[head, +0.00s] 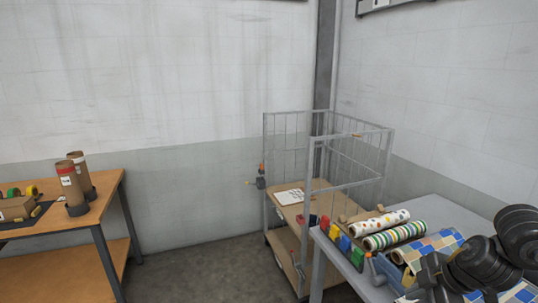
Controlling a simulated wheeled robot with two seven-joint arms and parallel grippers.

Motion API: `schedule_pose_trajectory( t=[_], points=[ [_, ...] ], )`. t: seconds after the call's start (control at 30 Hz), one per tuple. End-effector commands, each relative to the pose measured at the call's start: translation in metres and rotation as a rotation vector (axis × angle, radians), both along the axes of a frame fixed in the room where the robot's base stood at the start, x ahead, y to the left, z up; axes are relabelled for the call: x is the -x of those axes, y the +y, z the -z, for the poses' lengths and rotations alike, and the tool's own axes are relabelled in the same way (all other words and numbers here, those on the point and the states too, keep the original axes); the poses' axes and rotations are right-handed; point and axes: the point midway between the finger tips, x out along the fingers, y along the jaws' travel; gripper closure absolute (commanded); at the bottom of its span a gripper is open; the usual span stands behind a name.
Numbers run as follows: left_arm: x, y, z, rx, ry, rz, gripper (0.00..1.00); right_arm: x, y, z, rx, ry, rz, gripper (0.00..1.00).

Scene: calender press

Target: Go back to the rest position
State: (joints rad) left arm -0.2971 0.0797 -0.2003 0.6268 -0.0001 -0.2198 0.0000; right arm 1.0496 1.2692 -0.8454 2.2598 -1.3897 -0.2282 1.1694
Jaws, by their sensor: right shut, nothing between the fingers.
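My right gripper (430,281) is low at the right edge of the head view, at the end of my dark right arm. It is shut with nothing seen in it. My arm hides part of the rolls and the table. My left gripper is not in view.
Patterned rolls (395,236) and coloured blocks (345,243) lie on the grey table. A wire cage trolley (309,186) stands behind it. A wooden bench (100,205) with brown tubes (70,184) is at left. Floor (195,274) between is clear.

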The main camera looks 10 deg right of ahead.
Motion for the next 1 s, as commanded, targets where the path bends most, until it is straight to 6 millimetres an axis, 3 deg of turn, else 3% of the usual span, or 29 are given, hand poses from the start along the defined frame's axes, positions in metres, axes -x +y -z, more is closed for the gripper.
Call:
schedule_pose_trajectory(
  t=[0.27,0.47,0.6,0.7,0.83,1.0],
  points=[
    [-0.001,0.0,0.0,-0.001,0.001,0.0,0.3,-0.015,0.066,0.024,-0.075,-0.101,-0.127,1.0],
    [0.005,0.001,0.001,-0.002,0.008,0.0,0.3,-0.021,0.134,0.042,-0.184,-0.214,-0.193,1.0],
    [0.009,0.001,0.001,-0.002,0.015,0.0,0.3,-0.017,0.19,0.055,-0.306,-0.312,-0.164,1.0],
    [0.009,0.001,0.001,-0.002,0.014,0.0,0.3,-0.01,0.219,0.063,-0.398,-0.368,-0.055,1.0],
    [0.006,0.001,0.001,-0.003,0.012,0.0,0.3,0.007,0.224,0.084,-0.461,-0.365,0.183,1.0],
    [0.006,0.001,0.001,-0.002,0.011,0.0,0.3,0.053,0.196,0.133,-0.441,-0.223,0.536,1.0]
  ],
)
